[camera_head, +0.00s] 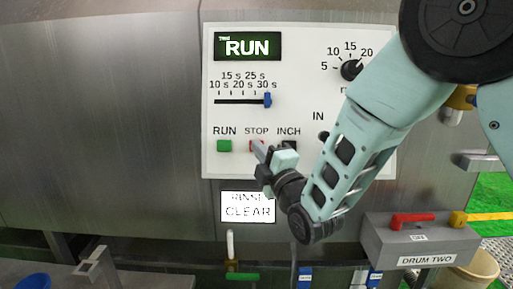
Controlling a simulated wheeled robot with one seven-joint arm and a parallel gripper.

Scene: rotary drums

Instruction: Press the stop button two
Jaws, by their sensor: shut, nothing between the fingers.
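The control panel (308,100) is a white plate on the steel drum wall.
The lit display (247,45) reads RUN. A blue slider (267,100) stands near 30 s. A lit RINSE CLEAR sign (248,207) is below the panel. At lower right are a grey box (420,243) marked DRUM TWO with a red handle (412,220), and a beige bucket (478,270).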

